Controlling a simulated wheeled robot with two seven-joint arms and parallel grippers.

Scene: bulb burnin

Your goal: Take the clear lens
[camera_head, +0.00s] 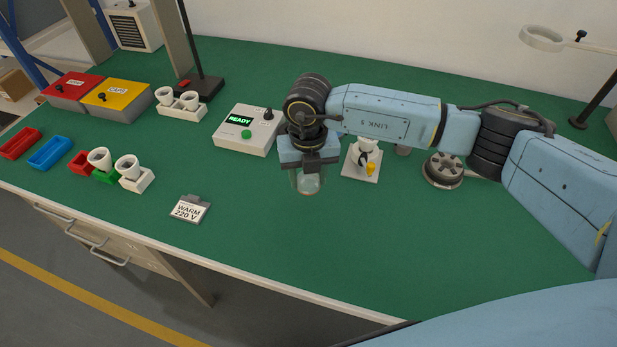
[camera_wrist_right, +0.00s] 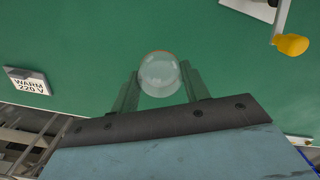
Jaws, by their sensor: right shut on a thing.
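The clear lens (camera_head: 308,183) is a small transparent dome with a faint reddish rim, seen below my right gripper (camera_head: 307,176) over the green bench. In the right wrist view the lens (camera_wrist_right: 159,74) sits between the two fingers of my right gripper (camera_wrist_right: 160,82), which are shut on it. I cannot tell from these views how far it is above the bench. My left gripper is not in view.
A control box (camera_head: 247,130) with a green READY display stands left of my right gripper. A white stand (camera_head: 361,163) with a yellow-tipped part is to its right. A WARM 220 V sign (camera_head: 188,210) lies at front left. The front middle of the bench (camera_head: 330,250) is clear.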

